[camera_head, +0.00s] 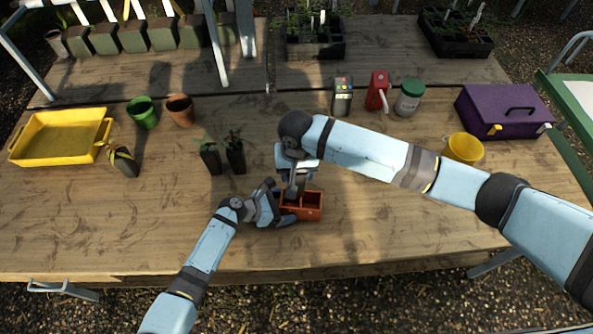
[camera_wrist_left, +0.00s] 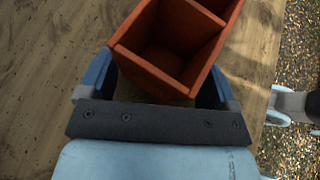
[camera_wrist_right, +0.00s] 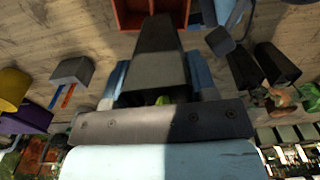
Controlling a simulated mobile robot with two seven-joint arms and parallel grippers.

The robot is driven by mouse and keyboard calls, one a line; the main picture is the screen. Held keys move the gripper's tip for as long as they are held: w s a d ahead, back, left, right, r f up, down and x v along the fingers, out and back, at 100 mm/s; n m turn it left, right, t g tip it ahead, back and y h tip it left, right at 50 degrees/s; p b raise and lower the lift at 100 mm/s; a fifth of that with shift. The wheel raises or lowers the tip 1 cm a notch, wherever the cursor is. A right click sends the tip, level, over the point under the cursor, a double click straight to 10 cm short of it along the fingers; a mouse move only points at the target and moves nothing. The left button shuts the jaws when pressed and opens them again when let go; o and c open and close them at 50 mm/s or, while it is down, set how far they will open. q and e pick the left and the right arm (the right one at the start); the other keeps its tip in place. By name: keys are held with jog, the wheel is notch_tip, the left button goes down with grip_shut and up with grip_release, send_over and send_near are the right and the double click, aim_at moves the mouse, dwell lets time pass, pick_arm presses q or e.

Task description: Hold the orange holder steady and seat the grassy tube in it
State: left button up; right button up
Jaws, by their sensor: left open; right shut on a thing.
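The orange holder (camera_head: 312,206) is an open box with square compartments, on the wooden table in front of me; it also shows in the left wrist view (camera_wrist_left: 165,75). My left gripper (camera_head: 280,207) is open, with its fingers on either side of the holder's near end. I cannot tell whether they touch it. My right gripper (camera_head: 296,181) is shut on the grassy tube (camera_wrist_right: 156,50), a dark square tube with a bit of green at its top. The tube points toward the holder (camera_wrist_right: 128,16), close above or at it; its lower end is unclear.
Two dark tubes with plants (camera_head: 235,156) stand left of the holder. Another dark tube (camera_head: 124,161), green pot (camera_head: 142,113), terracotta pot (camera_head: 180,110) and yellow tray (camera_head: 58,157) are further left. A yellow pot (camera_head: 463,148) and purple box (camera_head: 502,128) are right. The table's front is clear.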

pick_arm(q)
jog(key=c, duration=0.5)
dwell(0.3)
pick_arm(e)
jog(key=shift+n, duration=0.7)
jog(key=d, duration=0.1)
jog(key=d+f, duration=0.1)
jog(key=d, duration=0.1)
jog(key=w+d+f, duration=0.1)
jog(key=d, duration=0.1)
jog(key=shift+w+d+f, duration=0.1)
jog(key=shift+d+f, duration=0.05)
jog(key=shift+f, duration=0.1)
